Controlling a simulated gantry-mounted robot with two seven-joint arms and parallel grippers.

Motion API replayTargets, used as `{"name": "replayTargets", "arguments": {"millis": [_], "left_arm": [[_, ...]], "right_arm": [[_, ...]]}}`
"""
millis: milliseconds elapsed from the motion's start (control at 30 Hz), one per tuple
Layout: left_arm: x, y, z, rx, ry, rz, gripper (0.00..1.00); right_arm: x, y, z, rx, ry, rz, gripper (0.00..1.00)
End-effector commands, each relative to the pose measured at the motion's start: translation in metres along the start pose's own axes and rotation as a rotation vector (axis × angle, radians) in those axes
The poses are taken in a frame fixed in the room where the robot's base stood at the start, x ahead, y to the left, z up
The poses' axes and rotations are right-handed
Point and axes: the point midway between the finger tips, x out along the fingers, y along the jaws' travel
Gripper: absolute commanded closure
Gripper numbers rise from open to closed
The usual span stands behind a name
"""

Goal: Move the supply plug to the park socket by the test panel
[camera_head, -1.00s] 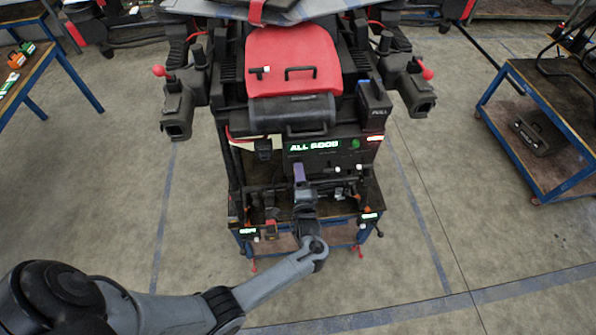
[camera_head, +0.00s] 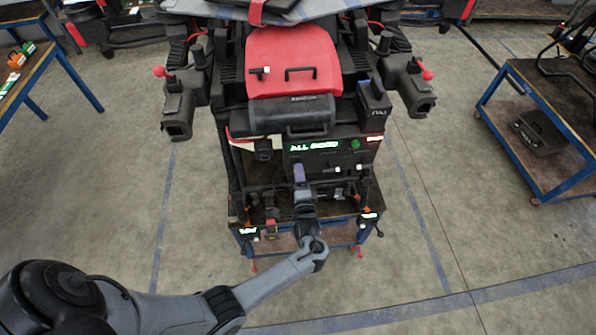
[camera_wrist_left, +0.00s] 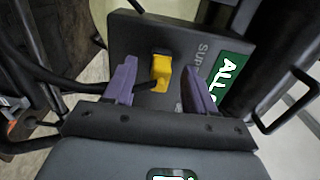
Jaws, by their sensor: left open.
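The yellow supply plug (camera_wrist_left: 160,72) shows in the left wrist view, seated in a dark panel (camera_wrist_left: 190,45) with lettering that begins "SUP". A dark cable runs to it from the left. My left gripper (camera_wrist_left: 160,85) is open, with one purple finger on each side of the plug; I cannot tell whether either touches it. In the head view my left gripper (camera_head: 299,174) is just below the test panel (camera_head: 318,160) with its lit green "ALL GOOD" display, and the plug is hidden there. I cannot make out the park socket. My right gripper is not in view.
The drone's red cover (camera_head: 292,60) is above the test panel, with dark arms and nozzles on both sides. A blue-framed table (camera_head: 285,241) bears the panel. Another blue-framed table (camera_head: 575,168) stands at the right. The floor between them is clear.

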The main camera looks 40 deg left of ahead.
Motion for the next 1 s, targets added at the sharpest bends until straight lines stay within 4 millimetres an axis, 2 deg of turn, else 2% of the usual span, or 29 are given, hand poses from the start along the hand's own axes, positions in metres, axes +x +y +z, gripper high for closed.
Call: {"name": "replayTargets", "arguments": {"millis": [367, 733, 1000], "left_arm": [[0.0000, -0.0001, -0.0001, 0.000, 0.000, 0.000, 0.45], [0.0000, -0.0002, -0.0001, 0.000, 0.000, 0.000, 1.00], [-0.0002, -0.0003, -0.0001, 0.000, 0.000, 0.000, 1.00]], "right_arm": [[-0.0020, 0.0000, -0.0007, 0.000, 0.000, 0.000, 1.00], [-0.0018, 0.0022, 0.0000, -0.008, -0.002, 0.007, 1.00], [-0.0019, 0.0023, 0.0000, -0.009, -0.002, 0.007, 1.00]]}}
